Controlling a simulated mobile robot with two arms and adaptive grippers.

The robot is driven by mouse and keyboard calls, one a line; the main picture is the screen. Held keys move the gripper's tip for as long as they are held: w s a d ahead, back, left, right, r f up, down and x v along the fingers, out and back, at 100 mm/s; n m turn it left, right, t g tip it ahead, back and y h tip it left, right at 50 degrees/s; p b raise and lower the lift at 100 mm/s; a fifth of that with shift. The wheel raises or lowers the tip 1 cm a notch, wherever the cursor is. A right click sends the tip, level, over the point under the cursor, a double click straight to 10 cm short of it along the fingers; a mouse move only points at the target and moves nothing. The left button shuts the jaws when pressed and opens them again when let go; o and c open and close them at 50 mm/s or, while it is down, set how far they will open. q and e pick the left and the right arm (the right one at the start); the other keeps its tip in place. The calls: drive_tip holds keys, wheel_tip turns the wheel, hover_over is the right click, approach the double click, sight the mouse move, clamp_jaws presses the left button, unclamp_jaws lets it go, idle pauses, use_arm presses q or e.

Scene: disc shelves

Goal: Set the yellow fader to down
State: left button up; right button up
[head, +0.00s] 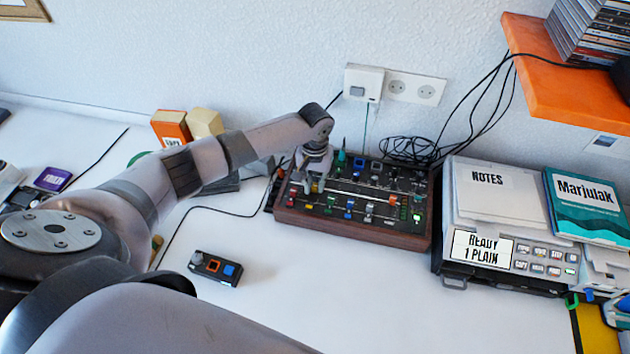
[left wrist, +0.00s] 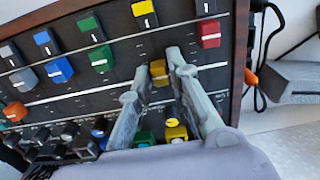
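The mixer (head: 350,230) is a dark panel in a wooden frame on the white desk. In the left wrist view the yellow fader cap (left wrist: 159,73) stands between my left gripper's fingertips (left wrist: 158,66). The fingers look close against both its sides. In the head view my left gripper (head: 314,186) points down over the mixer's left half and hides part of the panel. Blue (left wrist: 59,70), green (left wrist: 101,58) and red (left wrist: 209,34) fader caps stand in the same row. My right gripper is not in view.
A yellow button (left wrist: 145,13) and a yellow knob (left wrist: 176,131) lie on either side of the fader row. A small control box (head: 215,268) lies in front of the mixer. A notes-topped machine (head: 490,205) stands to its right. Cables (head: 410,150) lie behind.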

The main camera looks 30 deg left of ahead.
sight(315, 186)
use_arm(q)
drive_tip(key=o, duration=0.3)
wheel_tip(315, 186, up, 12)
idle(0.6)
drive_tip(key=shift+c, duration=0.2)
